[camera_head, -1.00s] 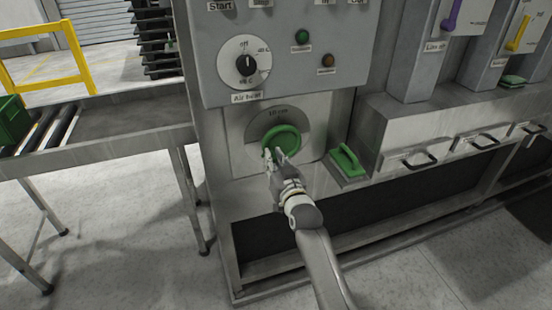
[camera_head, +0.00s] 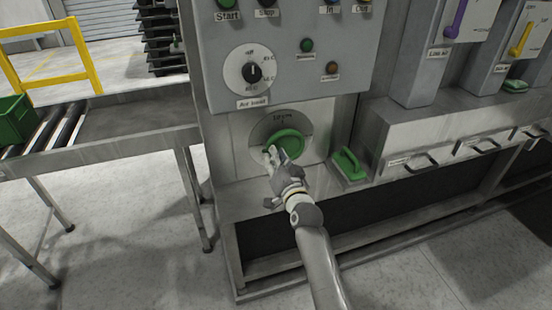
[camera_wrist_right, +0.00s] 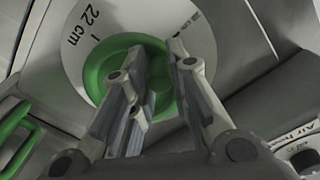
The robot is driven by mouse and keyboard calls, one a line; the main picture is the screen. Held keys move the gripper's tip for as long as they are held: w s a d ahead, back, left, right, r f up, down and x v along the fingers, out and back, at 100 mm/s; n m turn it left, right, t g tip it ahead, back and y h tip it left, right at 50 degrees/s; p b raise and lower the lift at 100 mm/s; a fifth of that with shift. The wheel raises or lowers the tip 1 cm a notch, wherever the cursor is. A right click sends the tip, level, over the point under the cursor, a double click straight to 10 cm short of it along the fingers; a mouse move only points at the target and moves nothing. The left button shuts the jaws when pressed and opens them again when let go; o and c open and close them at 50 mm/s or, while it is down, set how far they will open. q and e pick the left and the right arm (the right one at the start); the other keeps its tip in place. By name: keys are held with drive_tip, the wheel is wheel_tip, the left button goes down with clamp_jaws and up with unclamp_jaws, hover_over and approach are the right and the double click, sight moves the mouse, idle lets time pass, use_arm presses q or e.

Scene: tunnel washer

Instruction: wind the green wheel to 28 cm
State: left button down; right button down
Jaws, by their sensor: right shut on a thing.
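The green wheel (camera_head: 290,141) is set in the lower front panel of the grey machine, over a pale round scale plate (camera_head: 262,130). In the right wrist view the green wheel (camera_wrist_right: 105,72) fills the middle, and the scale (camera_wrist_right: 82,48) beside it reads "22 cm" with a short mark. My left gripper is not in view.
The Air heat dial (camera_head: 252,72) and several buttons sit above the wheel. A green handle (camera_head: 349,164) stands on the ledge to the right, near drawers with black handles (camera_head: 420,164). A roller conveyor (camera_head: 110,135) lies left. Floor in front is clear.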

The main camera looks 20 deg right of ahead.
drive_tip(key=shift+d+r, duration=0.1)
drive_tip(key=shift+r, duration=0.4)
drive_tip(key=c, duration=1.5)
unclamp_jaws()
drive_tip(key=shift+o, duration=0.9)
drive_tip(key=shift+s, duration=0.15)
drive_tip(key=s, duration=1.1)
drive_tip(key=shift+s+f, duration=0.4)
drive_tip(key=shift+f, duration=0.05)
drive_tip(key=shift+d, duration=0.15)
